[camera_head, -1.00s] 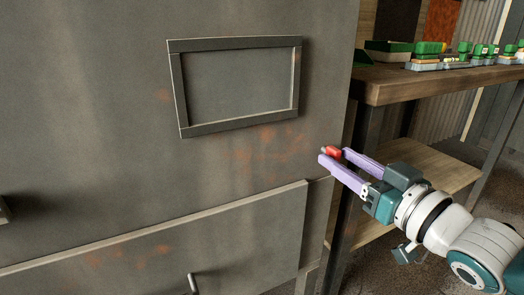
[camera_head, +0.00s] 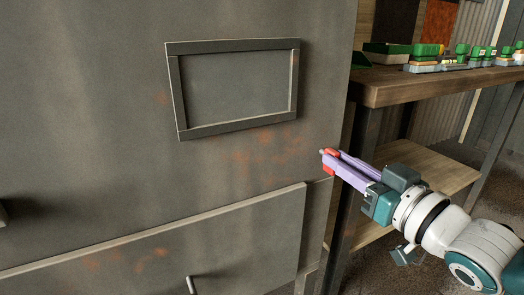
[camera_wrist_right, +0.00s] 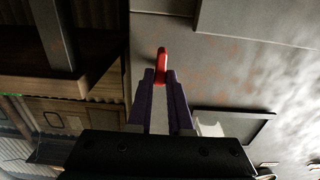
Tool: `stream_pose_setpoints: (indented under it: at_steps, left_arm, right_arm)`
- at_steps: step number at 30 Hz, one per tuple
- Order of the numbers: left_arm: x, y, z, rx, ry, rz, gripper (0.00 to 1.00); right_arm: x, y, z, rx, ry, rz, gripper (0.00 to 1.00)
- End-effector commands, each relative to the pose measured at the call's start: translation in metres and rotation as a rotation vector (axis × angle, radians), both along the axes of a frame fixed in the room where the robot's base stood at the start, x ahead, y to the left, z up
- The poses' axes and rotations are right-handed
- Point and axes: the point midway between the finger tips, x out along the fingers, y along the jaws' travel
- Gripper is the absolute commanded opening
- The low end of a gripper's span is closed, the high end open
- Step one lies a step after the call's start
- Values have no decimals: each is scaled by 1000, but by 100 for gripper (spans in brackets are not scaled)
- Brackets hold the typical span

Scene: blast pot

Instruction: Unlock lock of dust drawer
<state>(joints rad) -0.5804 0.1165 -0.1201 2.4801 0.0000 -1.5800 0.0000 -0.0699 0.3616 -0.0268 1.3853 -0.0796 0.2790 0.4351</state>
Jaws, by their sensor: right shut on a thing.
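A red lock handle (camera_wrist_right: 162,64) shows in the right wrist view between the purple fingertips of my right gripper (camera_wrist_right: 161,78). In the head view only small red parts of the lock handle (camera_head: 329,168) show around the fingers. My right gripper (camera_head: 326,157) is shut on it, at the right side of the grey metal cabinet. The dust drawer seems to be the lower grey panel (camera_head: 170,240), with a small metal handle (camera_head: 192,284) near the bottom edge; it looks shut. My left gripper is not in view.
A framed rectangular panel (camera_head: 182,95) is on the cabinet front (camera_head: 90,120) above the drawer. A wooden workbench (camera_head: 430,85) with several green and grey items stands at the right, close behind my right arm, with a lower shelf (camera_head: 430,170).

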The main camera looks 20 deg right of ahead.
Motion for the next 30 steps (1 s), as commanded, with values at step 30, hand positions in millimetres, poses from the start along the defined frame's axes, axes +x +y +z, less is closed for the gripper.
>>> stream_pose_setpoints:
  at_steps: [30]
  left_arm:
    - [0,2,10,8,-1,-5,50]
  right_arm:
    - [0,2,0,-600,-48,-1,0]
